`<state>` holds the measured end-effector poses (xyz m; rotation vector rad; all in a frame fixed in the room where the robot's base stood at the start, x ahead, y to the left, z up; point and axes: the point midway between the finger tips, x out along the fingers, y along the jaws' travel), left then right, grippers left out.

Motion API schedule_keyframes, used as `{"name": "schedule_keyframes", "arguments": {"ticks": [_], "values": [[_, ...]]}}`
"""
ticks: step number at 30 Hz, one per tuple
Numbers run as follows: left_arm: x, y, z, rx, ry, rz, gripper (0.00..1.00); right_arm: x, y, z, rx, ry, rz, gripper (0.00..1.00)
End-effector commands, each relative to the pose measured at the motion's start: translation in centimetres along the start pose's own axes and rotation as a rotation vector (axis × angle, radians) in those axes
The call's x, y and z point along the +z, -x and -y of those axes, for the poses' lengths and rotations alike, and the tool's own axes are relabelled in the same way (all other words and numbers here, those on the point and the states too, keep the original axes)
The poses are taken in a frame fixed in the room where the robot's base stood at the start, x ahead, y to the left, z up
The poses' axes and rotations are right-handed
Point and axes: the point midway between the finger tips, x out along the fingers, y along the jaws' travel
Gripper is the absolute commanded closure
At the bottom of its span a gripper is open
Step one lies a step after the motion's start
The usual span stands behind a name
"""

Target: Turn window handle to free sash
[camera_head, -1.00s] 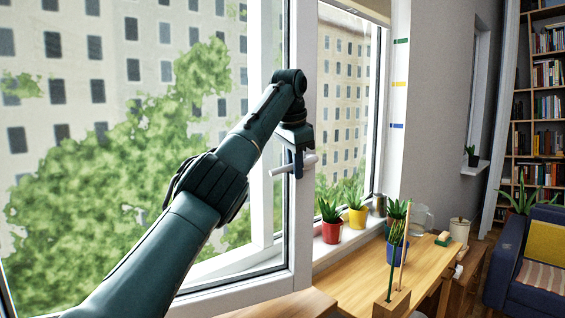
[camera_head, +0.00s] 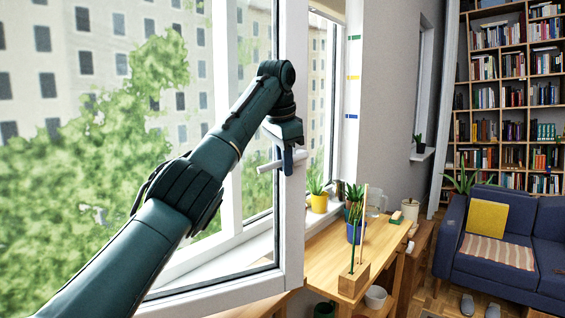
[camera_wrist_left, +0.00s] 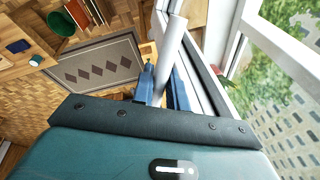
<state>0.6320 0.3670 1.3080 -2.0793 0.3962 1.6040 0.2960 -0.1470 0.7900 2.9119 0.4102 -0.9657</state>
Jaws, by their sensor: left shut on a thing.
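The white window handle (camera_head: 268,166) sits on the sash (camera_head: 294,215) and its lever lies roughly level in the head view. The sash stands ajar, with its free edge out from the white window frame. My left gripper (camera_head: 287,160) is shut on the handle, its blue fingers pointing down at the lever. In the left wrist view, the pale handle (camera_wrist_left: 171,42) runs between the blue fingers of my left gripper (camera_wrist_left: 163,84). The handle's base is partly hidden by the gripper. My right gripper is not in view.
A wooden desk (camera_head: 325,262) stands right of the sash. A yellow pot (camera_head: 319,202) is on the sill close behind the sash. A blue sofa (camera_head: 447,246) stands farther right, with floor before it.

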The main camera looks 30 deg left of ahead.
Motion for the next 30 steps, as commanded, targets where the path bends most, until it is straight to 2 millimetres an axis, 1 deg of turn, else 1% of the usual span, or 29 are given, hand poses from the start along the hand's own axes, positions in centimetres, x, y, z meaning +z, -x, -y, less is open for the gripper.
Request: {"name": "schedule_keyframes", "arguments": {"ticks": [1,7,14,17,20,23,27,30], "values": [[0.0,0.0,0.0,0.0,-0.002,-0.001,0.83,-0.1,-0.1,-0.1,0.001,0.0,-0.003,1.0],[0.0,0.0,-0.1,0.001,-0.002,0.0,0.67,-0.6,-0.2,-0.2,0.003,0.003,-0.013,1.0],[0.0,0.0,-0.1,0.002,-0.002,0.001,0.67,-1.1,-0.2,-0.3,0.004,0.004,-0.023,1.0],[-0.1,0.7,0.0,0.001,-0.002,0.0,0.67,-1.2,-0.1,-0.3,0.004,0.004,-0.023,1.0],[-0.1,2.1,0.0,0.002,-0.001,-0.001,0.67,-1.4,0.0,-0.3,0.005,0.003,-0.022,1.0],[-0.1,4.3,0.0,0.001,-0.002,-0.003,0.67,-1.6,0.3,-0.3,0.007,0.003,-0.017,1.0],[-0.2,7.7,0.0,0.001,-0.001,-0.002,0.67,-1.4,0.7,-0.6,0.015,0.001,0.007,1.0],[-0.2,9.8,0.0,0.002,-0.002,-0.002,0.67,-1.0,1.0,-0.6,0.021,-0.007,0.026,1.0]]}}
